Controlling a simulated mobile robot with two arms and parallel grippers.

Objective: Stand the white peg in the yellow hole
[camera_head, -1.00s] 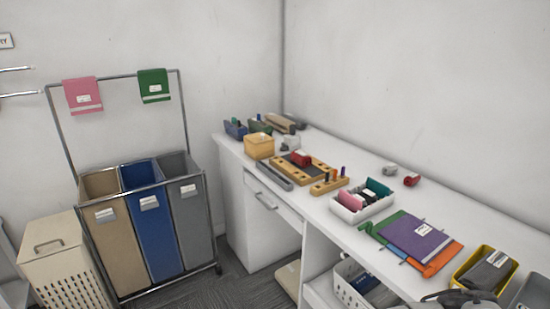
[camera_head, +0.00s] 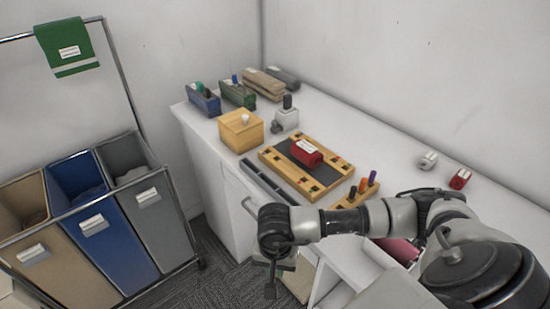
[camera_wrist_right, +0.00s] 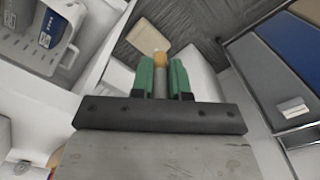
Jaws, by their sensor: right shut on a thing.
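My right gripper (camera_head: 272,284) hangs pointing down in front of the counter's front edge. In the right wrist view its green fingers (camera_wrist_right: 163,75) are shut on a short upright peg (camera_wrist_right: 161,76). The peg has a greyish-white shaft and a tan end; most of its sides are hidden by the fingers. A wooden frame (camera_head: 267,156) with dark holes and a dark centre lies on the counter, with a red labelled block (camera_head: 307,153) on it. A small wooden peg block (camera_head: 346,205) holds black, orange and purple pegs. I cannot make out a yellow hole. My left gripper is out of view.
A dark tray (camera_head: 268,182) lies along the counter's front edge. A yellow box (camera_head: 240,131), a grey-white device (camera_head: 286,117) and blue and green holders stand behind. My right arm covers the near counter. Laundry bins (camera_head: 95,225) stand at left.

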